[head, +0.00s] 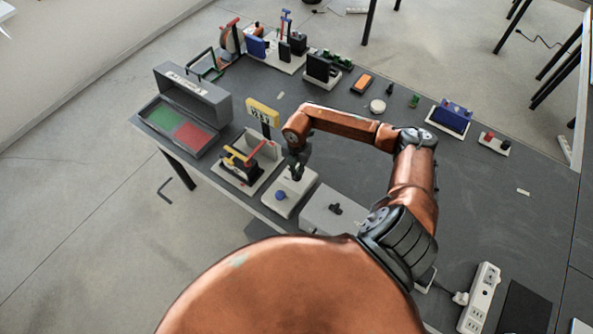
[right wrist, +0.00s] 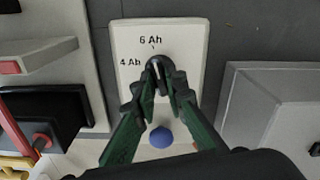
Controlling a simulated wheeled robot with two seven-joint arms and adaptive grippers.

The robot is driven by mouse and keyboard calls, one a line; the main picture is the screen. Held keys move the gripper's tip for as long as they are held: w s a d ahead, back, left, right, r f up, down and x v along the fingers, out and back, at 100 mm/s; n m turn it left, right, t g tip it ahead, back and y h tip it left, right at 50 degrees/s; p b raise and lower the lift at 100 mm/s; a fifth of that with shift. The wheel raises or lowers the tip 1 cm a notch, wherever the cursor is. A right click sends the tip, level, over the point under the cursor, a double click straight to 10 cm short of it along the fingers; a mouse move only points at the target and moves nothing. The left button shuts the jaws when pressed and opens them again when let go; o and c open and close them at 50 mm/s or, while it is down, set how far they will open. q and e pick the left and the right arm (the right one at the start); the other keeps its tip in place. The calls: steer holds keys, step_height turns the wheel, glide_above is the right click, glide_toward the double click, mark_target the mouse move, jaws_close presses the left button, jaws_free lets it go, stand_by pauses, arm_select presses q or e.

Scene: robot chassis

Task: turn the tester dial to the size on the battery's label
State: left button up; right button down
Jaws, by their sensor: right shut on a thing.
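The tester is a white box (head: 302,187) at the table's near edge, with a blue button (head: 280,196). In the right wrist view the white tester face (right wrist: 187,40) shows "4 Ah" on the left and "6 Ah" at the top, around a dark dial (right wrist: 157,64). My right gripper (right wrist: 158,85) is shut on the dial and partly hides it; in the head view the gripper (head: 297,172) is over the tester. A black battery-like block (head: 240,170) sits in a stand left of the tester. I cannot read a size label on it. My left gripper is not in view.
A yellow sign (head: 262,112) stands behind the block, near red and yellow levers. A grey bin with green and red pads (head: 190,92) is at the left. A grey box (head: 335,212) stands close right of the tester. The table's middle right is mostly clear.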

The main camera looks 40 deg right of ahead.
mark_target(296, 172)
steer(key=c, duration=2)
jaws_free()
steer(key=shift+d, duration=0.1)
steer(key=shift+o, duration=0.2)
step_height(296, 172, up, 12)
